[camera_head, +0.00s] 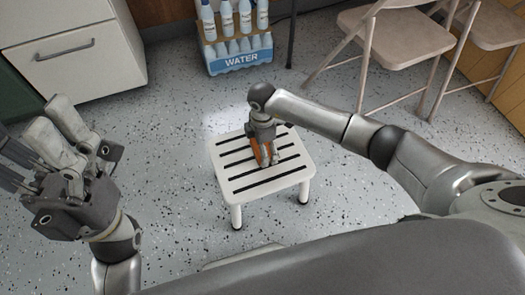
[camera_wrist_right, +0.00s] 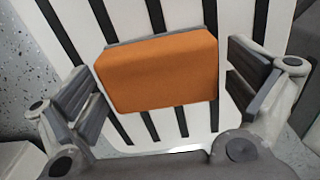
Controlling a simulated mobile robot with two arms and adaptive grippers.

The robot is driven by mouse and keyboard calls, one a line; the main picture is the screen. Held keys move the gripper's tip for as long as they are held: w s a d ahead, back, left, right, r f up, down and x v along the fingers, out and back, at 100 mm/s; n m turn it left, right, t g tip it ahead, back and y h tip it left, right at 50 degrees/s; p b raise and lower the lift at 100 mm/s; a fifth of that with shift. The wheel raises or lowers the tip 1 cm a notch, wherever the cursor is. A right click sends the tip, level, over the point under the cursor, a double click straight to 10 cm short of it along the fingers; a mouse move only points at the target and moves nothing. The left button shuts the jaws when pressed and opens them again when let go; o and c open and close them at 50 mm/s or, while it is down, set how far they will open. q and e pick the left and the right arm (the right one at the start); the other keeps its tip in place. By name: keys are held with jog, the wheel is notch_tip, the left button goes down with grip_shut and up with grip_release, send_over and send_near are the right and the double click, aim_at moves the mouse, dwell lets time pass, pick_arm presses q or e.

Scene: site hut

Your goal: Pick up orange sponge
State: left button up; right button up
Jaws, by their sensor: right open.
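The orange sponge (camera_wrist_right: 158,73) lies on the slatted white step stool (camera_head: 238,178). In the head view only part of the sponge (camera_head: 256,152) shows behind my right gripper (camera_head: 267,163). My right gripper points down over the stool. A thin grey layer shows along the sponge's far edge. My left gripper (camera_head: 52,150) is raised at the left of the head view, fingers spread and empty, away from the stool.
A blue water pack (camera_head: 240,62) with bottles stands on the floor behind the stool. Folding chairs (camera_head: 405,40) stand at the back right. A white drawer cabinet (camera_head: 75,55) is at the back left. Speckled floor around the stool is mostly clear.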

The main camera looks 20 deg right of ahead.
jog(key=shift+c, duration=0.4)
jog(key=c, duration=0.6)
jog(key=shift+c, duration=0.2)
